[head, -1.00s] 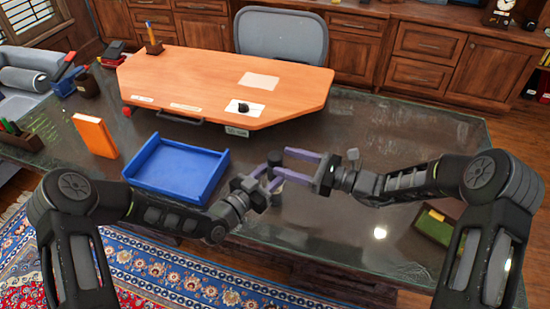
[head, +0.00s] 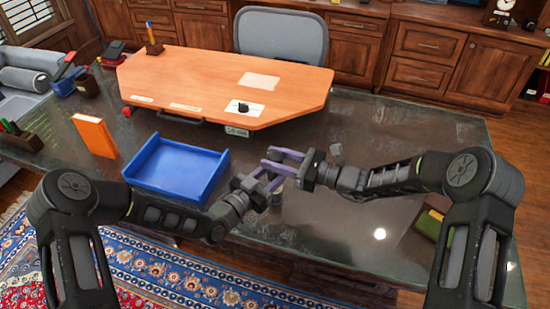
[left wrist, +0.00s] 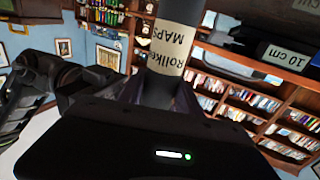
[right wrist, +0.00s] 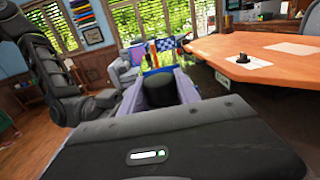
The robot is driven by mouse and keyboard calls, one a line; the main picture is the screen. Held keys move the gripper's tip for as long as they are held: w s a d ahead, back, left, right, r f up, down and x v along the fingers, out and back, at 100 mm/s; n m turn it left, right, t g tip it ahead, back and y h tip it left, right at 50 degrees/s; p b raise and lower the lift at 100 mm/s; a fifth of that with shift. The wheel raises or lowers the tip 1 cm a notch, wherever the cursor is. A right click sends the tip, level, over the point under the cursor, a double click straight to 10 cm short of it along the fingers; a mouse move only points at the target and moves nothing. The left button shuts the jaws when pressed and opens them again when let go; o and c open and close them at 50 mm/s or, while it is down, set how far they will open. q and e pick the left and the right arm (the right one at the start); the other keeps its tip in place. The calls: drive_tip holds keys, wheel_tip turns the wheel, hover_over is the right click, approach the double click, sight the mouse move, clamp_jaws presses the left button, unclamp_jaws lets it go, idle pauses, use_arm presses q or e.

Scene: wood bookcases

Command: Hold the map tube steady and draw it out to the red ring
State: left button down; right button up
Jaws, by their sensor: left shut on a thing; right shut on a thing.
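The map tube (head: 277,184) stands between my two grippers in the head view, mostly hidden by their fingers. In the left wrist view the grey tube (left wrist: 172,50) carries a cream label reading "MAPS". My left gripper (head: 267,178) is shut on the tube's lower part. My right gripper (head: 276,157) is shut on its dark upper end, which shows as a black round cap (right wrist: 158,88) between the fingers in the right wrist view. No red ring can be made out on the tube.
An orange desktop (head: 210,80) with a "10 cm" plate (head: 237,131) under its front edge lies just behind the grippers. A blue tray (head: 175,168) stands to the left, with an orange book (head: 95,136) beyond it.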

clamp_jaws()
idle(0.3)
wheel_tip(320, 180, up, 9)
drive_tip(key=shift+r, duration=0.1)
idle(0.4)
drive_tip(key=o, duration=0.7)
unclamp_jaws()
drive_tip(key=shift+d, duration=0.1)
